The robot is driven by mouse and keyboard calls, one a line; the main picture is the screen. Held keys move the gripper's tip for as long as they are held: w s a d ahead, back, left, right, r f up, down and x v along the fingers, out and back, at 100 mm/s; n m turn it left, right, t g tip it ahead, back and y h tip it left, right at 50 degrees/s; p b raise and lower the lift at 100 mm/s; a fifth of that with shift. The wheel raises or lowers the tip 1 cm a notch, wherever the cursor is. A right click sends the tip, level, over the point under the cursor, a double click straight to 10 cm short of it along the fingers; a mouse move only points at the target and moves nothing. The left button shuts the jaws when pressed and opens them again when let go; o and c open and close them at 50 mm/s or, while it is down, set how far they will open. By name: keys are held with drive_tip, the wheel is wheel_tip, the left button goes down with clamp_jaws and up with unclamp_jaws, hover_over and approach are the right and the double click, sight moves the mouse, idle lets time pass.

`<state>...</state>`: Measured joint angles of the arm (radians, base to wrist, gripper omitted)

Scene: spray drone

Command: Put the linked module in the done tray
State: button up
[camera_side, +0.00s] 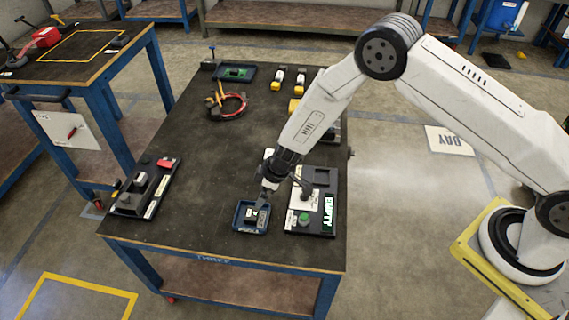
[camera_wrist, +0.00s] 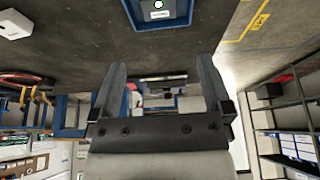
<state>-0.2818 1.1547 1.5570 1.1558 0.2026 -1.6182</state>
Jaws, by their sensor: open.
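A small dark module (camera_side: 251,215) with a light patch lies inside a small blue tray (camera_side: 250,231) near the front edge of the table. I cannot read the tray's label clearly. In the wrist view the module (camera_wrist: 147,11) and part of the blue tray (camera_wrist: 165,25) show at the top edge, beyond the fingertips. My gripper (camera_side: 266,196) is beside and above the tray in the side view. In the wrist view my gripper (camera_wrist: 162,75) has its two fingers wide apart with nothing between them.
Right of the tray is a dark fixture (camera_side: 325,180) with a green button (camera_side: 304,217) and a green display reading EMPTY (camera_side: 328,211). Another dark board (camera_side: 146,188) lies left. A blue tray with a green board (camera_side: 236,73) and pliers (camera_side: 222,98) are farther back. The table's middle is clear.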

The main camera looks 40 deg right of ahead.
drive_tip(key=shift+r, duration=0.1)
drive_tip(key=s+d+r+m, duration=0.2)
drive_tip(key=d+r, duration=0.2)
drive_tip(key=r, duration=0.4)
drive_tip(key=s+d+r+m+h, duration=0.1)
drive_tip(key=s+d+r+m, duration=0.2)
drive_tip(key=s+d+r, duration=0.4)
drive_tip(key=s+d+r+m+h, duration=0.2)
drive_tip(key=s+d+r+m, duration=0.2)
drive_tip(key=s, duration=0.9)
wheel_tip(320, 180, up, 4)
drive_tip(key=d, duration=0.3)
drive_tip(key=shift+r+g, duration=0.15)
drive_tip(key=shift+g, duration=0.15)
drive_tip(key=shift+w, duration=0.1)
drive_tip(key=shift+c, duration=0.2)
